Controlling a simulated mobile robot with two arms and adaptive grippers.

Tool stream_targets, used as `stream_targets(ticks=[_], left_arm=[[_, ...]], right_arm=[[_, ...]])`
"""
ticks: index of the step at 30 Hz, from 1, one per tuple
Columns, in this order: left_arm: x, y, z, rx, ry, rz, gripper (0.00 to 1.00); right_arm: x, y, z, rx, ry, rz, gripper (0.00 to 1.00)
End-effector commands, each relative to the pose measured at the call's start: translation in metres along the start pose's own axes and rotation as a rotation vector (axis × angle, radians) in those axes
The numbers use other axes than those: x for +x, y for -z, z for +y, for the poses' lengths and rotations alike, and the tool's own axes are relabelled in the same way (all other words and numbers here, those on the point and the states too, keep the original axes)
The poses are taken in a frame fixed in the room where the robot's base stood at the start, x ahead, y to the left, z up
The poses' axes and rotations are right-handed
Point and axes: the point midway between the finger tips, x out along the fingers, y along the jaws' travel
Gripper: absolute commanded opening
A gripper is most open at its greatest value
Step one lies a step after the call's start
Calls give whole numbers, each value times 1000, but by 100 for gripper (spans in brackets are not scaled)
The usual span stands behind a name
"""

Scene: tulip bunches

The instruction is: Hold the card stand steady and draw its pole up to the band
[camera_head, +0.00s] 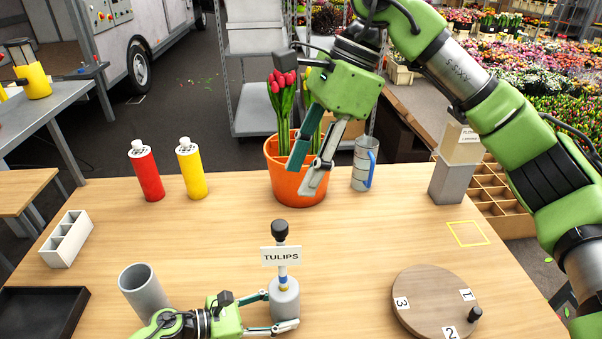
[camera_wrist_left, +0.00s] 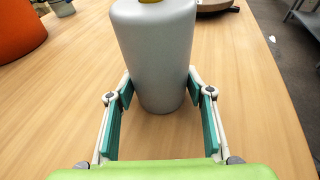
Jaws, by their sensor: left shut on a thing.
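The card stand has a grey cylindrical base (camera_head: 284,302), a thin pole with a blue band (camera_head: 283,272) low on it, a white TULIPS card (camera_head: 281,256) and a black knob (camera_head: 280,231) on top. It stands upright on the table. My left gripper (camera_head: 283,309) is shut around the base; in the left wrist view a finger presses each side of the grey base (camera_wrist_left: 155,50). A bit of yellow shows where the pole enters the base. My right gripper (camera_head: 301,180) is open and empty, above and behind the stand, in front of the orange pot.
The orange pot (camera_head: 283,182) with red tulips and a metal jug (camera_head: 361,165) stand at the back. A grey cup (camera_head: 143,290) is left of the stand; a numbered wooden turntable (camera_head: 430,287) is right. Red (camera_head: 146,172) and yellow (camera_head: 191,170) bottles stand back left. The mid-table is clear.

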Motion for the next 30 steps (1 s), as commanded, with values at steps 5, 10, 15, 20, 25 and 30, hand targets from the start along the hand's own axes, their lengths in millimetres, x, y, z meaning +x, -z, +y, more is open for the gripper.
stream_targets(ticks=[5,10,15,20,25,30], left_arm=[[0,2,-2,-2,3,2,31],[0,1,-1,-1,2,2,67],[0,1,-1,-1,1,1,67],[-2,1,0,-1,0,1,67],[-24,2,0,0,-1,4,67],[-61,2,0,-1,0,5,67]], right_arm=[[0,0,0,0,0,0,38],[1,0,0,0,0,0,38],[1,0,0,0,0,1,38],[1,0,0,0,0,1,38],[1,0,0,0,0,0,38],[1,0,0,0,0,1,38]])
